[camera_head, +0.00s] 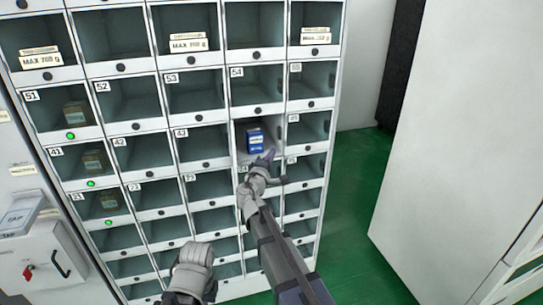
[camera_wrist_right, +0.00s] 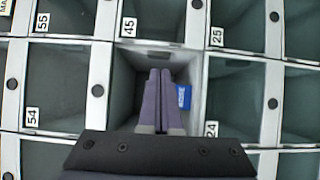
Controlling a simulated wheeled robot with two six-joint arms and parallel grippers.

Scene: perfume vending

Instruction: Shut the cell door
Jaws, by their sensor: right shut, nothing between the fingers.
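The right gripper (camera_head: 266,157) is shut and empty, its purple fingers pointing into an open cell (camera_head: 243,130) of the white locker. A blue box (camera_head: 255,140) stands inside that cell, close beside the fingertips. In the right wrist view, the shut fingers (camera_wrist_right: 159,75) reach toward the middle of the open cell, with the blue box (camera_wrist_right: 184,97) just to their right. They look apart from the box. I cannot make out the cell's door panel clearly in either view. The left gripper's fingers do not show.
Closed dark-fronted cells surround the open one. Green lights show at the left. A big white cabinet (camera_head: 462,140) stands at the right, with free green floor (camera_head: 350,220) between.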

